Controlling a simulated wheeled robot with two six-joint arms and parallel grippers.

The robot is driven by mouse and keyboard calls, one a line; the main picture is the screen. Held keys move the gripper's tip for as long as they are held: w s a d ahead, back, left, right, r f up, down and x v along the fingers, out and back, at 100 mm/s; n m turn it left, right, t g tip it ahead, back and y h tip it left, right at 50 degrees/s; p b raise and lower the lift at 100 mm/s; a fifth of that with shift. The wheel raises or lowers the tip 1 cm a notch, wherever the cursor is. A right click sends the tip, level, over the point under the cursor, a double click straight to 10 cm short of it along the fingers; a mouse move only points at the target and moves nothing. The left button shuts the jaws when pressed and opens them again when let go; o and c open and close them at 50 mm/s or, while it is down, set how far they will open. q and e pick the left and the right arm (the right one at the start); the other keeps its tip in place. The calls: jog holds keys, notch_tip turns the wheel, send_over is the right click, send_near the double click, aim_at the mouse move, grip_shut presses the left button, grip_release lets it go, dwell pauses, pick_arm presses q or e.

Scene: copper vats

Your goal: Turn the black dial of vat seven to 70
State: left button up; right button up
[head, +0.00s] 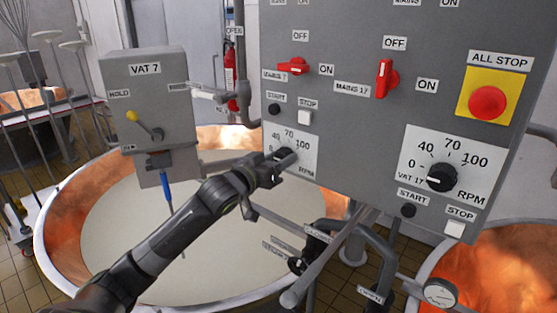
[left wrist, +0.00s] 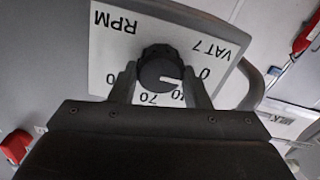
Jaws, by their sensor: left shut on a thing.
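The black dial of vat seven (head: 284,153) is on the white RPM plate (head: 308,150) at the lower left of the grey control panel. My left gripper (head: 280,163) reaches it from the lower left and hides part of it in the head view. In the left wrist view, which is upside down, the two fingers (left wrist: 158,82) are closed on either side of the black dial (left wrist: 157,66). The plate there reads VAT 7. The dial's white pointer line points close to the 40. My right gripper is not in view.
A similar vat 17 dial (head: 441,177) sits to the right, with its START button (head: 408,210) nearby. A red all-stop button (head: 487,103) is at the upper right. A START button (head: 274,109) and red switch (head: 293,66) are above the held dial. Pipes and valves lie below the panel.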

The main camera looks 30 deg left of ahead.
pick_arm(q)
jog(key=shift+c, duration=1)
